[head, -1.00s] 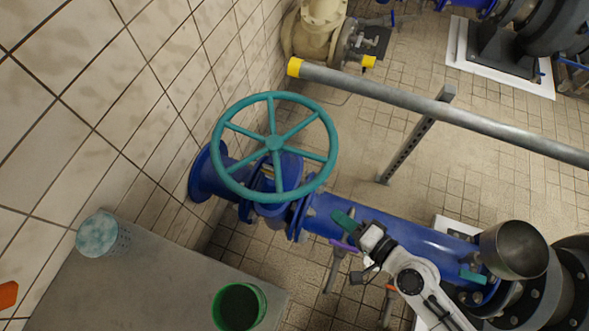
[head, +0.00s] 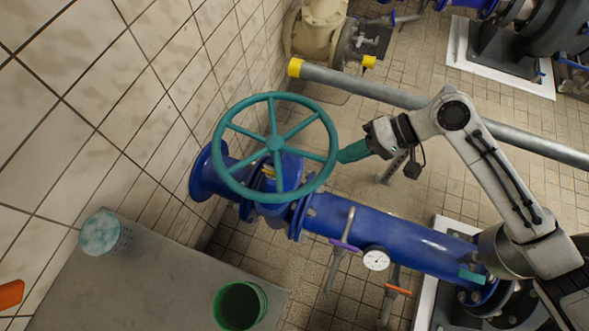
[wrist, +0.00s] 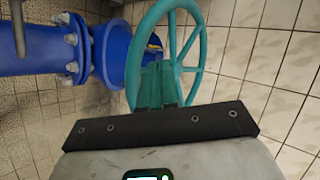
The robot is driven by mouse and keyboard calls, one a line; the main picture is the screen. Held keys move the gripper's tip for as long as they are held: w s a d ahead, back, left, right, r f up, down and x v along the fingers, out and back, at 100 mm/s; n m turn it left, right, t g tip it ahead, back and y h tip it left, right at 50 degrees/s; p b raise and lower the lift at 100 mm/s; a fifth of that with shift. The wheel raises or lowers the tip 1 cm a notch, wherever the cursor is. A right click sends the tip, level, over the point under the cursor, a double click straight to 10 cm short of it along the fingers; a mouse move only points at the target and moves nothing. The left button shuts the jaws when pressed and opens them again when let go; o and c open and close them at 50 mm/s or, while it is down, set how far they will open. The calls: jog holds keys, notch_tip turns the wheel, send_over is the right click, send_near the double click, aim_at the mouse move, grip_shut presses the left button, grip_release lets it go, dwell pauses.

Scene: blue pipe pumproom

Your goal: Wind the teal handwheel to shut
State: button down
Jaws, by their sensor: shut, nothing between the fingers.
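The teal handwheel (head: 275,143) is a spoked ring on top of the blue valve, near the tiled wall in the head view. Its rim and spokes also show in the wrist view (wrist: 189,65). My gripper (head: 343,155) has teal fingers and is shut with nothing between them. Its tips are at the right side of the wheel's rim in the head view. In the wrist view the fingers (wrist: 158,84) point at the rim and overlap it. I cannot tell whether they touch it.
A blue pipe (head: 400,240) with a gauge (head: 376,259) runs right from the valve. A grey rail (head: 380,92) crosses behind.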

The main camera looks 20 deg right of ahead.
jog(key=a+r+p+x, duration=0.1)
jog(key=r+p+x, duration=0.1)
jog(key=x, duration=1.1)
jog(key=shift+a, duration=0.4)
jog(key=shift+f, duration=0.1)
jog(key=shift+w+a, duration=0.1)
